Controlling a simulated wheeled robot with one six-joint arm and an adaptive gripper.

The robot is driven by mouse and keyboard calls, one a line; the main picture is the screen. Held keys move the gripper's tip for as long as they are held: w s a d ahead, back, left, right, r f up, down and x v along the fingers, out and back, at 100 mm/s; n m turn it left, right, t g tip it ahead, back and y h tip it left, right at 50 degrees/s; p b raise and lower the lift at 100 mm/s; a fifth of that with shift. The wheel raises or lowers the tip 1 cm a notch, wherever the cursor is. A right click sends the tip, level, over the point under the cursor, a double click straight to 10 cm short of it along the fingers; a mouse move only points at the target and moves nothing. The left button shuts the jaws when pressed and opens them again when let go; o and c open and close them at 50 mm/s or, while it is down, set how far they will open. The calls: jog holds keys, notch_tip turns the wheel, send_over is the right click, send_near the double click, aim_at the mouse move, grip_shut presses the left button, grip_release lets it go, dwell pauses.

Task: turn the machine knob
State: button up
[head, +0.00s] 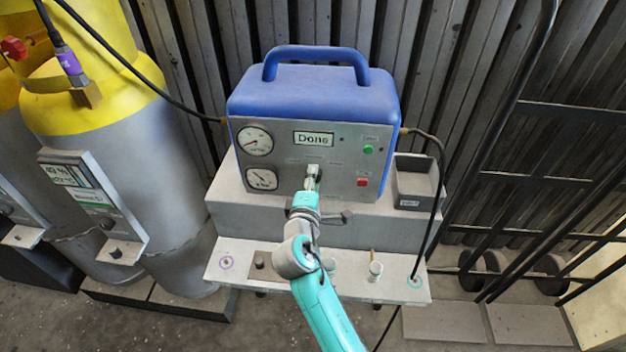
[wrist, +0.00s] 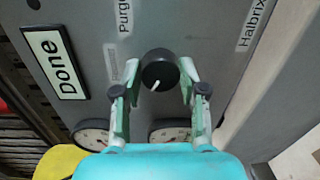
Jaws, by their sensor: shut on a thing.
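The machine is a blue-topped box (head: 315,92) with a carry handle and a grey front panel. In the wrist view its round black knob (wrist: 160,70) carries a white pointer line slanting to the lower left of that picture. My gripper (wrist: 159,82) has a finger on each side of the knob and is shut on it. In the head view my gripper (head: 312,182) reaches the middle of the panel and mostly hides the knob. The panel's display (head: 313,139) reads "Done".
Two dial gauges (head: 255,141) sit on the panel's left. A green button (head: 368,149) and a red button (head: 362,182) are on its right. A dark bin (head: 415,188) stands beside the machine. Gas cylinders (head: 110,150) stand left, and a dark metal rack (head: 545,185) right.

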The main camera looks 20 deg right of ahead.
dwell(0.3)
jog(key=o, duration=1.1)
jog(key=shift+o, duration=0.2)
jog(key=v, duration=1.2)
jog(key=shift+f, duration=0.1)
